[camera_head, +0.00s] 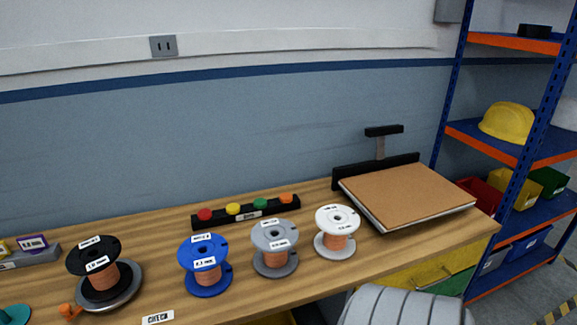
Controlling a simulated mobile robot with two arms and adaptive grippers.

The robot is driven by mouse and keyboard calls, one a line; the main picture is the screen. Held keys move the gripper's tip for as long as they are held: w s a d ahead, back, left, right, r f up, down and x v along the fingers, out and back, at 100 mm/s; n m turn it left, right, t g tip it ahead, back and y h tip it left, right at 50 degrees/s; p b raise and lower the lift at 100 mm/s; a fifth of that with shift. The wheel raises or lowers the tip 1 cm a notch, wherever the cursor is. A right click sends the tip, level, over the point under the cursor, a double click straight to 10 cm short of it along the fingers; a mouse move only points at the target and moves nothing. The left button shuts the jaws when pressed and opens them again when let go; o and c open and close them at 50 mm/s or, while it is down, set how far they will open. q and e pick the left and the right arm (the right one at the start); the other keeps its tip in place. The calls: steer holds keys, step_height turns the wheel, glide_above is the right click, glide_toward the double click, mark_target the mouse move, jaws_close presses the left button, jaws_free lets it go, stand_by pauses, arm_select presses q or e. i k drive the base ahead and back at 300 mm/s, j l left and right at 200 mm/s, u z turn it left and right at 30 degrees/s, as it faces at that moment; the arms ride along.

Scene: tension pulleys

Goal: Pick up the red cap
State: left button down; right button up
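The red cap (204,214) sits at the left end of a black rack (272,211) at the back of the wooden bench. Yellow (233,208), green (260,203) and orange (286,198) caps stand to its right on the same rack. The red cap's top is in plain view and nothing touches it from above. Neither of my grippers is in view.
Black (94,249), blue (203,244), grey (275,235) and white (337,218) wire spools stand on the bench (330,277) in front of the rack. A brown board (406,191) lies at the right. Blue shelving (515,160) stands beyond the bench's right end.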

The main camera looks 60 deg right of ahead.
mark_target(204, 214)
steer(key=z, duration=1.6)
